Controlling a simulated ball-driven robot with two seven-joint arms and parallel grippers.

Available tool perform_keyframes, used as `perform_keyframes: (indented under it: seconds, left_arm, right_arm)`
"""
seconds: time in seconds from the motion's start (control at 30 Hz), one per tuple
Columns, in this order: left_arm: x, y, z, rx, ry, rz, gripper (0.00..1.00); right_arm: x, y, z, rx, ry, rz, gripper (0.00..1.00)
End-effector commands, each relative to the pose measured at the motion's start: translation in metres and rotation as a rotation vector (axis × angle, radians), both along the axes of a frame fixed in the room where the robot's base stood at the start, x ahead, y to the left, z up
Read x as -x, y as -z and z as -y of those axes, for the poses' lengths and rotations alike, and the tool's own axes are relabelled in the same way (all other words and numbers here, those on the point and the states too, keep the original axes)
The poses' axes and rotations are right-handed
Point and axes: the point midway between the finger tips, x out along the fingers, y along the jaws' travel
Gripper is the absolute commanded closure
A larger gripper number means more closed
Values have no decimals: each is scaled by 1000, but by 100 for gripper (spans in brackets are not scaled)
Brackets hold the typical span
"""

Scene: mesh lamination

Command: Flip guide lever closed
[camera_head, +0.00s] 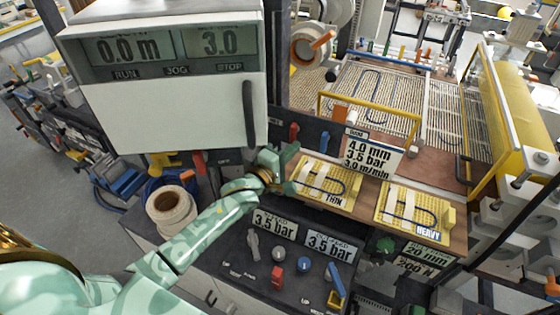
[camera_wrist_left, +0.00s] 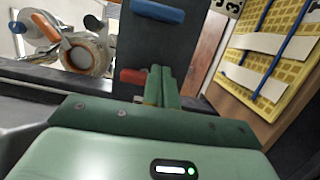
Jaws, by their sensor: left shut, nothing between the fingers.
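No label marks the guide lever, so I cannot tell which handle it is. A dark upright plate holds a red handle (camera_head: 294,132) and a blue handle (camera_head: 325,139). In the left wrist view the red handle (camera_wrist_left: 133,76) lies just left of my fingertips, and the blue handle (camera_wrist_left: 157,11) is higher up. An orange lever (camera_head: 323,40) sits at the roll behind; it also shows in the wrist view (camera_wrist_left: 45,26). My left gripper (camera_head: 291,153) is shut and empty, in front of the plate's lower part. Contact with the red handle cannot be told. My right gripper is out of view.
A white cabinet (camera_head: 165,115) with displays overhangs my left arm. Yellow mesh samples marked THIN (camera_head: 325,180) and HEAVY (camera_head: 410,206) lie right of the gripper. A tape roll (camera_head: 171,208) stands left of my forearm. A control panel (camera_head: 270,262) with knobs lies below.

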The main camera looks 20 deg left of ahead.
Motion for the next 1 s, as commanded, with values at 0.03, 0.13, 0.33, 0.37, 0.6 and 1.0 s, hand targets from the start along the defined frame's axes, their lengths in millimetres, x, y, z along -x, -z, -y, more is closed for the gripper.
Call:
perform_keyframes:
  seconds: [0.03, 0.13, 0.33, 0.37, 0.6, 1.0]
  left_arm:
    - [-11, -1, 3, 0, 0, 2, 100]
    - [-13, -1, 19, 5, 2, -1, 100]
    - [-12, -1, 39, 2, 1, 0, 100]
    - [-12, -1, 40, 1, 1, 0, 100]
    - [-12, -1, 44, 0, 0, -1, 100]
    - [-12, 0, 44, 37, 0, -1, 100]
  right_arm:
    - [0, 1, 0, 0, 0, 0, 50]
    - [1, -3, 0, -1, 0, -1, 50]
    - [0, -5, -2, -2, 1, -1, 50]
    - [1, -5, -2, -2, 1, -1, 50]
    - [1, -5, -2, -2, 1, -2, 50]
    - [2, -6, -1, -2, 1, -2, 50]
